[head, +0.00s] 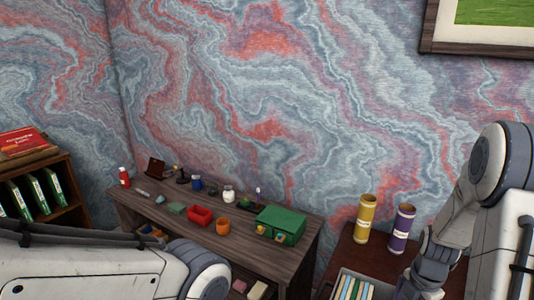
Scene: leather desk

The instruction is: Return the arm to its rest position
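My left arm (110,270) comes in along the bottom left, a white link ending in a grey rounded joint in front of the desk. Its gripper is not in view. My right arm (455,215) comes in from the right and bends downward. Its dark grey wrist end (430,270) is low at the right, in front of the dark wooden surface, near the purple can (402,229). The fingers cannot be made out, so whether they are open or shut is unclear.
The wooden desk (290,262) holds a green box (280,224), a red bin (200,215), an orange cup (223,226) and a red bottle (124,178). A yellow can (366,218) stands right of it. A tray of books (352,286) is at bottom right. A bookshelf (60,168) stands left.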

